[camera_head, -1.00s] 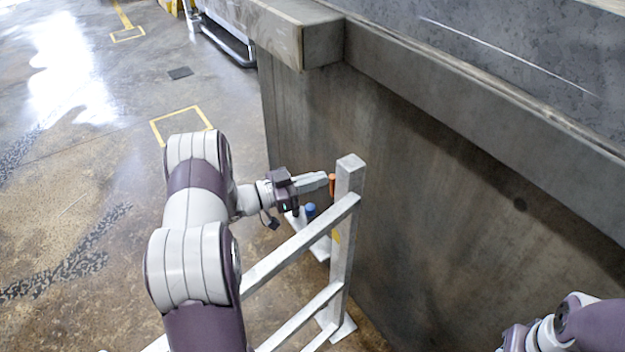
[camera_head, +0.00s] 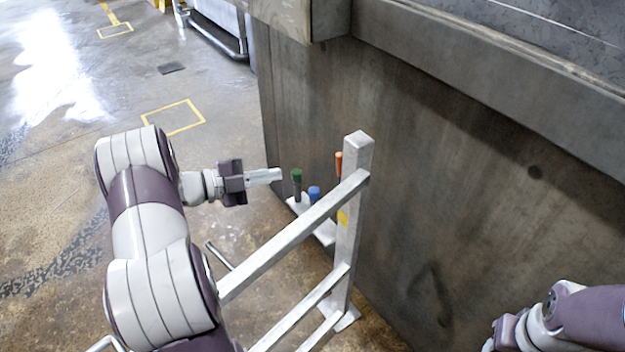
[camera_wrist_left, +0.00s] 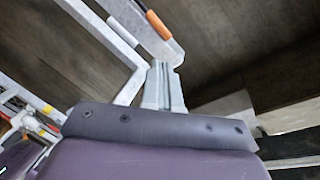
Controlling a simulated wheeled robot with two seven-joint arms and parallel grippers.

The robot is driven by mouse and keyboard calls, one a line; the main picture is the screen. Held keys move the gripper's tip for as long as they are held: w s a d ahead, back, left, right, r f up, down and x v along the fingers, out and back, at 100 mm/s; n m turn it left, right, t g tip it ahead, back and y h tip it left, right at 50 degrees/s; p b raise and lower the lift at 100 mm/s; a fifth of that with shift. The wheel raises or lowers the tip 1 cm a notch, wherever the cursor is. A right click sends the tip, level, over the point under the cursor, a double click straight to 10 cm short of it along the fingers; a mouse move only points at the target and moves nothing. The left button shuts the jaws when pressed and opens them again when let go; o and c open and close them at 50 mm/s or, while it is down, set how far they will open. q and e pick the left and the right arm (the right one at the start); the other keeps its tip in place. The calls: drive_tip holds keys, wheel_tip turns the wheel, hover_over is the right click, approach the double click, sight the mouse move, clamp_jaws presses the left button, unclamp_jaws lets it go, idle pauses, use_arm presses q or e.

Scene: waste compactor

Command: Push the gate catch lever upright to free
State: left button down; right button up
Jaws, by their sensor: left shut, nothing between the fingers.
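The white gate (camera_head: 290,238) stands in front of the dark compactor wall, with its end post (camera_head: 351,225) upright. A small lever with an orange grip (camera_head: 339,163) stands about upright close to the post's left side; its lower part is hidden behind the gate. An orange grip (camera_wrist_left: 158,24) also shows beside white bars in the left wrist view. My left gripper (camera_head: 280,174) is shut and empty, left of the orange grip with a clear gap between them. Its closed fingers (camera_wrist_left: 163,68) show in the left wrist view. My right gripper's fingers are out of frame.
A green-topped piece (camera_head: 297,175) and a blue-topped piece (camera_head: 314,192) stand beyond the gate, between my left gripper and the post. The compactor wall (camera_head: 450,190) closes off the right side. Open floor (camera_head: 60,180) lies to the left.

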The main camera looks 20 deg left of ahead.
use_arm(q)
drive_tip(key=m, duration=0.4)
drive_tip(key=m+b, duration=0.2)
drive_tip(key=m, duration=0.1)
approach(340, 172)
drive_tip(key=r+x, duration=0.1)
drive_tip(key=x, duration=0.4)
drive_tip(key=shift+w+d+r+y, duration=0.1)
drive_tip(key=shift+w+r+y, duration=0.3)
drive_tip(key=shift+w, duration=0.15)
